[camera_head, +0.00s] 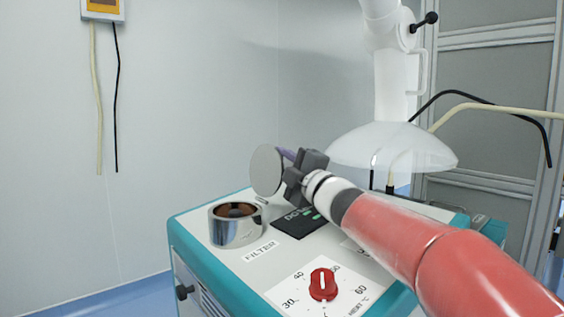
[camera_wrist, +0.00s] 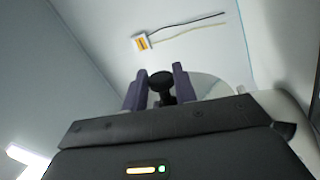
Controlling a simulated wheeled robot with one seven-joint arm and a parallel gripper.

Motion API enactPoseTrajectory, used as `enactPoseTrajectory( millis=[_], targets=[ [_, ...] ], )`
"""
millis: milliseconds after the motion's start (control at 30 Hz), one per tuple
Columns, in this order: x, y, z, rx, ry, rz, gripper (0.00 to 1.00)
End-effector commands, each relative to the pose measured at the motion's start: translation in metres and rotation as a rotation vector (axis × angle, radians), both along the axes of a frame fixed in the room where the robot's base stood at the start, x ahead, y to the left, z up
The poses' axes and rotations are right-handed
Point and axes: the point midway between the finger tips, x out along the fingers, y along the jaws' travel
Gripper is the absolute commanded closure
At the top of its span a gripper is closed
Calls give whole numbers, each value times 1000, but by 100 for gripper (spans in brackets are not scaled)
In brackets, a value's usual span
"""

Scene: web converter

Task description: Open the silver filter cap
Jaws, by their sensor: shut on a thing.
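The silver filter cap (camera_head: 267,170) is a round disc standing nearly upright above the back right edge of the silver filter ring (camera_head: 234,232). The ring's top is uncovered and its brown inside shows. A small piece shows below the cap, by the ring; I cannot tell whether it joins them. My gripper (camera_head: 287,155) is right of the cap, at its knob side. In the wrist view its purple fingers stand on either side of the black knob (camera_wrist: 161,80), shut on it. Part of the pale cap (camera_wrist: 207,84) shows behind the fingers.
The teal-edged machine top carries a black display (camera_head: 290,224) and a red dial (camera_head: 323,285). A clear dome hood (camera_head: 390,148) hangs behind my gripper, close to my arm. A wall box (camera_head: 103,9) has two hanging cords. The space left of the ring is free.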

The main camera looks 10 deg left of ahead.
Motion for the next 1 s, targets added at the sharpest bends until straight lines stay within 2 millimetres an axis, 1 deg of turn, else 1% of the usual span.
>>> enactPoseTrajectory(
  millis=[333,367,500,533,833,933,1000],
  targets=[
    [1,-1,-1,-1,3,-4,100],
    [1,-1,-2,-1,3,-4,71],
    [1,-1,-1,-1,3,-3,52],
    [1,-1,-1,-1,3,-2,50],
    [0,0,2,0,2,-1,50],
    [0,0,11,1,1,-1,50],
    [0,0,22,0,-1,-1,50]
  ],
)
